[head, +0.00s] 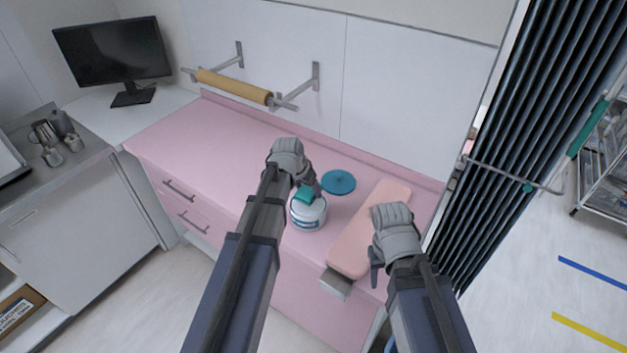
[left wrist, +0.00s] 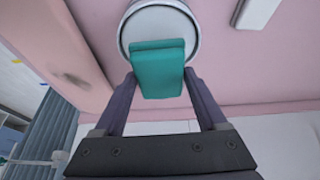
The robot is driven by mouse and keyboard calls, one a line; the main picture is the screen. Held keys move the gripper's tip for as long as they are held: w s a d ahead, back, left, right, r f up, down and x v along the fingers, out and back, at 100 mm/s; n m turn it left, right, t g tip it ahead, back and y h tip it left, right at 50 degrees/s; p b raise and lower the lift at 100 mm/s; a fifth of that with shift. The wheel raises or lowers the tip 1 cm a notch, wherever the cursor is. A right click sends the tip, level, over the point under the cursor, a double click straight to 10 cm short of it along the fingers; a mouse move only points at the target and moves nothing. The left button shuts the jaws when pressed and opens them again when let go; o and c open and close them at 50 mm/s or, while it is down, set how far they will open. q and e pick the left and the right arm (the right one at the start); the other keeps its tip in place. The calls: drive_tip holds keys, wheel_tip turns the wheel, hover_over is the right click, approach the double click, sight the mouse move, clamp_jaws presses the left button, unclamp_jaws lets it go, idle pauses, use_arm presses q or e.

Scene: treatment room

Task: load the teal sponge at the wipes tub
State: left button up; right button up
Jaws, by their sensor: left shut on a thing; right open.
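The teal sponge (head: 306,195) is held in my left gripper (head: 308,187), over the top of the wipes tub. In the left wrist view the sponge (left wrist: 160,68) sits between the two fingers and covers part of the tub's round opening. I cannot tell whether the sponge touches the tub. My right gripper (head: 376,262) is open and empty, over the pink padded board.
A round teal disc (head: 338,182) lies on the pink counter (head: 190,137) behind the tub. The pink padded board (head: 362,238) lies right of the tub. A roll on a wall rail (head: 235,86) hangs behind. The counter's left part is clear.

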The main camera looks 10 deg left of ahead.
sight(305, 192)
use_arm(q)
wheel_tip(305, 192, up, 3)
drive_tip(key=shift+a+r+p, duration=0.1)
drive_tip(key=shift+p, duration=0.9)
drive_tip(key=shift+s+f, duration=0.1)
drive_tip(key=shift+f, duration=0.1)
wheel_tip(305, 192, down, 6)
drive_tip(key=b, duration=0.6)
use_arm(e)
wheel_tip(305, 192, down, 3)
drive_tip(key=shift+f, duration=0.15)
use_arm(q)
drive_tip(key=shift+f+b, duration=0.55)
drive_tip(key=shift+b, duration=0.2)
use_arm(e)
drive_tip(key=shift+f, duration=0.5)
use_arm(q)
drive_tip(key=shift+r, duration=0.1)
use_arm(e)
drive_tip(key=shift+r, duration=0.1)
use_arm(q)
wheel_tip(305, 192, up, 7)
drive_tip(key=p, duration=0.7)
use_arm(e)
wheel_tip(305, 192, up, 7)
